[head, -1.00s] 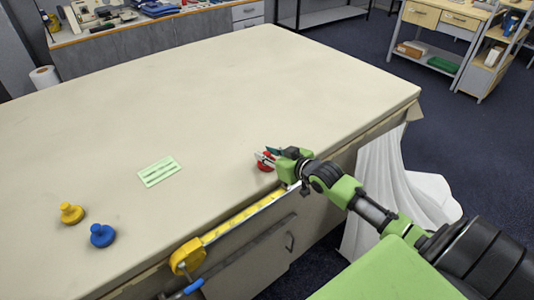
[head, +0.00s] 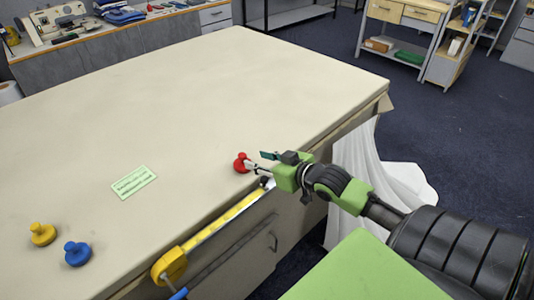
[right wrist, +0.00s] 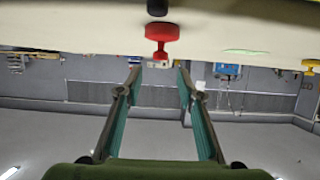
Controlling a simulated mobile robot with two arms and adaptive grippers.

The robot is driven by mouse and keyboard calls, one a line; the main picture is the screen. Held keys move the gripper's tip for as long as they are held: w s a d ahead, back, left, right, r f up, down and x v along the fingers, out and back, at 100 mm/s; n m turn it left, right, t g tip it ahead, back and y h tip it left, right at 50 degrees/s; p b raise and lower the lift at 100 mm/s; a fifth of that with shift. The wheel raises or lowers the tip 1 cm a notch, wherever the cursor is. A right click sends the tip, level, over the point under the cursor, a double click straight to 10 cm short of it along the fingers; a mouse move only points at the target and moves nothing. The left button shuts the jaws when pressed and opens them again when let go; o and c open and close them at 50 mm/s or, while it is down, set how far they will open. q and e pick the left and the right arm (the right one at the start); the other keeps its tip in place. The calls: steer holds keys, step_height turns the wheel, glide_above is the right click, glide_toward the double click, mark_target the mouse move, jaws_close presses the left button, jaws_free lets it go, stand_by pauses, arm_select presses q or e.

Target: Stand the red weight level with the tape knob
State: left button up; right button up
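The red weight (head: 241,163) stands upright on the table near its front edge. The yellow tape (head: 225,216) runs along that edge from its yellow case (head: 169,266). Its dark knob (head: 265,181) is at the far end, close to the weight. In the upside-down right wrist view, the weight (right wrist: 161,35) and dark knob (right wrist: 157,7) nearly line up. My right gripper (head: 259,160) is open just right of the weight; its fingers (right wrist: 158,75) are spread, with nothing between them. My left gripper is not in view.
A yellow weight (head: 42,234) and a blue weight (head: 77,253) stand at the table's left. A pale green card (head: 134,182) lies between them and the red weight. The table's middle is clear. A white cloth (head: 372,185) hangs at the right end.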

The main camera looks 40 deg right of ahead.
steer(key=shift+v, duration=1.65)
steer(key=s+a+f+g, duration=0.4)
steer(key=s+a+f, duration=0.45)
steer(key=f, duration=0.25)
steer(key=s+a+f+n+g, duration=0.1)
steer(key=s+a+g, duration=0.2)
steer(key=s+a, duration=0.3)
steer(key=s+a+f+g, duration=0.2)
steer(key=s+a+g, duration=0.15)
steer(key=s, duration=0.45)
step_height(320, 180, down, 26)
steer(key=s, duration=0.2)
steer(key=s+d+f+g+h, duration=0.1)
steer(key=s+d+f+g, duration=0.1)
steer(key=s+f, duration=1.4)
steer(key=shift+s+d+f+n, duration=0.3)
steer(key=shift+s+d, duration=0.1)
steer(key=shift+d, duration=0.1)
